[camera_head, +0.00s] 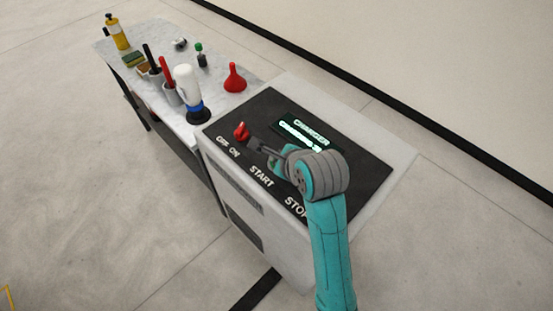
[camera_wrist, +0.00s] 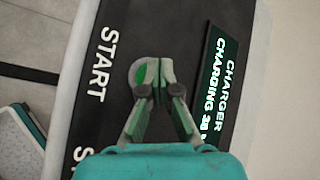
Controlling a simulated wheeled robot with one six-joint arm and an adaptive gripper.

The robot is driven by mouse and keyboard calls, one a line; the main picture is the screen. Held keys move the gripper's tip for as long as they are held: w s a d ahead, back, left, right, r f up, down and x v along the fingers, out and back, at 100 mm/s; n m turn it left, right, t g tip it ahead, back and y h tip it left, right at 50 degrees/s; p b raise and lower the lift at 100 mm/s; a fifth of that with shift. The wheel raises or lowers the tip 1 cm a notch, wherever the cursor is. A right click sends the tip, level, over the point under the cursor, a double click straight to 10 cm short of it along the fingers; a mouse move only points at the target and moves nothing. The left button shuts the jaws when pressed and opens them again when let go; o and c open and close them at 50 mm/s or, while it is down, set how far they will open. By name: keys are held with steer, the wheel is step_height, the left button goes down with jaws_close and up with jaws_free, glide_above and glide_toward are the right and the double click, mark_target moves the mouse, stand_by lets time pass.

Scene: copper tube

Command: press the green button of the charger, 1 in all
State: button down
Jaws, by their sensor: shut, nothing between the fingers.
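The charger (camera_head: 355,140) is a pale cabinet with a black sloped top panel, labelled OFF, ON, START and STOP. In the wrist view the green button (camera_wrist: 140,74) sits in a pale round ring beside the START label (camera_wrist: 105,64). My gripper (camera_wrist: 156,72) is shut and empty, its fingertips over the button and covering part of it. I cannot tell whether they touch it. In the head view my gripper (camera_head: 254,145) reaches over the panel above START and hides the button. A lit display (camera_wrist: 215,85) reads CHARGER, CHARGING and a partly cut-off number.
A red knob (camera_head: 241,131) stands on the panel near OFF and ON, close to my gripper.

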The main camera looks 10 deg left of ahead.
steer(key=shift+r, duration=0.95)
steer(key=shift+r, duration=2.5)
